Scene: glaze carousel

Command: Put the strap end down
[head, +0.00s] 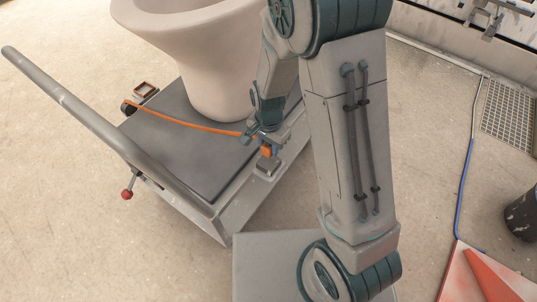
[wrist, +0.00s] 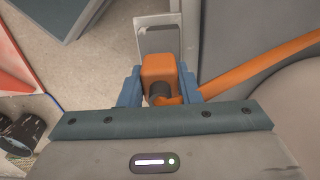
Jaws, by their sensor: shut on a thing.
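The orange strap (head: 190,123) runs across the dark deck of the cart, in front of the large pale pot (head: 215,50). Its orange end piece (head: 266,151) is in my gripper (head: 262,140) at the cart's right edge. In the wrist view my gripper (wrist: 160,88) has its blue fingers on both sides of the strap end (wrist: 158,68), and the strap (wrist: 265,65) leads off to the right. A grey bracket with a dark plate (wrist: 158,40) lies just beyond the strap end. I cannot tell whether the strap end touches it.
The cart (head: 180,150) has a long grey handle (head: 75,105) and a red-knobbed lever (head: 127,194) at left. A floor grate (head: 508,115), a blue hose (head: 463,190), a dark bucket (head: 522,214) and an orange-red object (head: 490,275) are at right. The floor at left is clear.

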